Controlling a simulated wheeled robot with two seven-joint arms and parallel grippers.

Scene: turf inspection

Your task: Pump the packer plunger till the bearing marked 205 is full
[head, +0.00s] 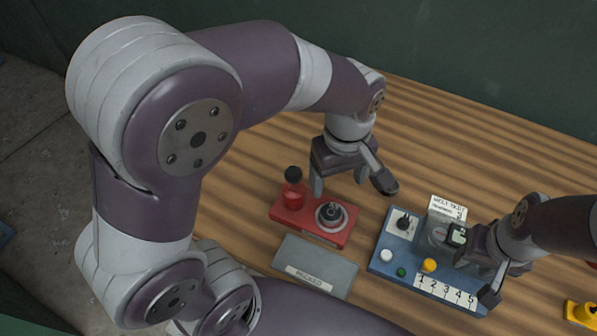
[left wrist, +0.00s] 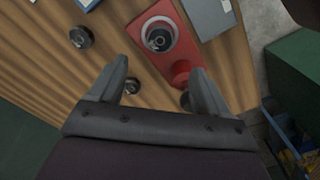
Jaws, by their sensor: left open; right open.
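The packer has a red base (head: 345,236) with a red plunger (head: 293,194) topped by a black knob (head: 293,174). A round bearing (head: 331,214) sits on its seat; it also shows in the left wrist view (left wrist: 159,36). Its marking and fill are not readable. A dark round part, apparently another bearing (left wrist: 80,37), lies on the bare wood. My left gripper (head: 346,186) is open and empty above the table, behind the packer, with the knob close by one finger in the left wrist view. My right gripper (head: 474,264) is open at the blue device.
The blue device (head: 382,265) carries buttons, a number strip (head: 445,291) and a white card (head: 448,207). A grey plate labelled PACKED (head: 318,262) lies in front of the packer. A yellow object (head: 581,312) stands at far right.

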